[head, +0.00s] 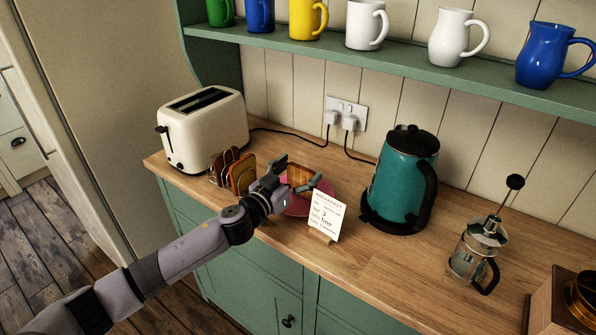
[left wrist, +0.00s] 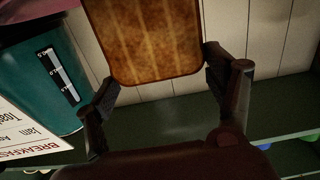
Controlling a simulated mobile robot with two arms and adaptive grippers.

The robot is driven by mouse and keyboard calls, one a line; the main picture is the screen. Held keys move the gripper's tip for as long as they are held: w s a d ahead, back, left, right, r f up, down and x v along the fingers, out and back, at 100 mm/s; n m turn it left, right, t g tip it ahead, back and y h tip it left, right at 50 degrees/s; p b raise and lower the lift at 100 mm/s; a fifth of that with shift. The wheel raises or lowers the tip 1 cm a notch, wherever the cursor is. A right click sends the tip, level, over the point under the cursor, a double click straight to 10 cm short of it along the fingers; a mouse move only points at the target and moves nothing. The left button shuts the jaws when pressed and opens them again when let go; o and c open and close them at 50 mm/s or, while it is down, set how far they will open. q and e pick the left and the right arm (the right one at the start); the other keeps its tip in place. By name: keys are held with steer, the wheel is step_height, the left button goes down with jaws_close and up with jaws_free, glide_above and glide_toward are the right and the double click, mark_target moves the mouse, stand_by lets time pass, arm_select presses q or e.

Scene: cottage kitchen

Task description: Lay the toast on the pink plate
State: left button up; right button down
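A browned slice of toast (head: 299,174) is between the two fingers of my left gripper (head: 297,175), over the pink plate (head: 297,208). In the left wrist view the toast (left wrist: 150,40) is large, with a finger against each side edge, so the left gripper (left wrist: 160,80) looks shut on it. The plate is partly hidden by the gripper and the card; whether the toast touches it cannot be told. My right gripper is not in view.
Toast rack (head: 220,172) with bread slices stands left of the plate, by the cream toaster (head: 203,130). Breakfast card (head: 326,215) stands at the plate's front right. Teal kettle (head: 402,175) and French press (head: 474,252) stand to the right. Mugs line the shelf (head: 400,62).

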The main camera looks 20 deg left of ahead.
arm_select(q)
steer(key=shift+o, duration=0.7)
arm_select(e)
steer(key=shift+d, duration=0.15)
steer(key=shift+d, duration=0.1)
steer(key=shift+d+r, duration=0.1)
arm_select(q)
steer(key=shift+r+b+v, duration=0.1)
steer(key=shift+b+v, duration=0.4)
steer(key=shift+v, duration=2.5)
steer(key=shift+r+b+v, duration=0.15)
steer(key=shift+b+v, duration=0.35)
steer(key=shift+v, duration=2.5)
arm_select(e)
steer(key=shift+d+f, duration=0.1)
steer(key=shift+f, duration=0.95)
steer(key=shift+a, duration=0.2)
